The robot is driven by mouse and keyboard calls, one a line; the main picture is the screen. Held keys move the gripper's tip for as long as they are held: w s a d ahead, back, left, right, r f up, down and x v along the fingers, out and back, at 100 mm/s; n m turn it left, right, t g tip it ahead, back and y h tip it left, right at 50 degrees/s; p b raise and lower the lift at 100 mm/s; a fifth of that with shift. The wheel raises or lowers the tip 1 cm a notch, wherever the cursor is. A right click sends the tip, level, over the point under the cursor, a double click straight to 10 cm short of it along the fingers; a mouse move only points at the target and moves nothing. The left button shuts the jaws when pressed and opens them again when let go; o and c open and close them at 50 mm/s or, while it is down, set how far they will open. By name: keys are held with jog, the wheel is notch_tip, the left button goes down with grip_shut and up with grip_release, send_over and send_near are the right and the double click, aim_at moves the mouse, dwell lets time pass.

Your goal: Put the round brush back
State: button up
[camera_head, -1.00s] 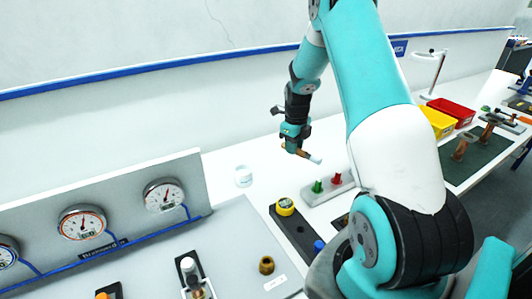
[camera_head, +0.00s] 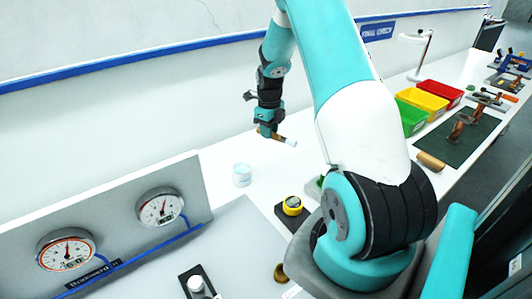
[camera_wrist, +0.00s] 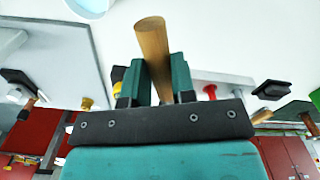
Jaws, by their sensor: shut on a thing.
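My gripper (camera_head: 268,131) is shut on the round brush (camera_head: 288,140), held tilted above the white bench. The brush has a brown wooden handle and a pale tip pointing right in the head view. In the wrist view its wooden handle (camera_wrist: 153,50) stands between the two teal fingers; its tip is hidden there. A small white cup (camera_head: 242,176) stands on the bench, below and left of my gripper and apart from the brush. A pale round rim (camera_wrist: 90,5), likely the cup's, is cut off at the wrist view's top edge.
A panel with gauges (camera_head: 159,208) stands at left front. Green (camera_head: 410,115), yellow (camera_head: 424,101) and red (camera_head: 440,92) bins stand far right. The bench around the cup is clear.

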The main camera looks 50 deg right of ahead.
jog(key=b, duration=0.8)
send_over(269, 171)
notch_tip(269, 171, down, 9)
jog(key=shift+a+r, duration=0.1)
jog(key=shift+r, duration=0.05)
jog(key=shift+f+b, duration=2.1)
jog(key=shift+f, duration=0.9)
jog(key=o, duration=1)
jog(key=shift+r, duration=0.1)
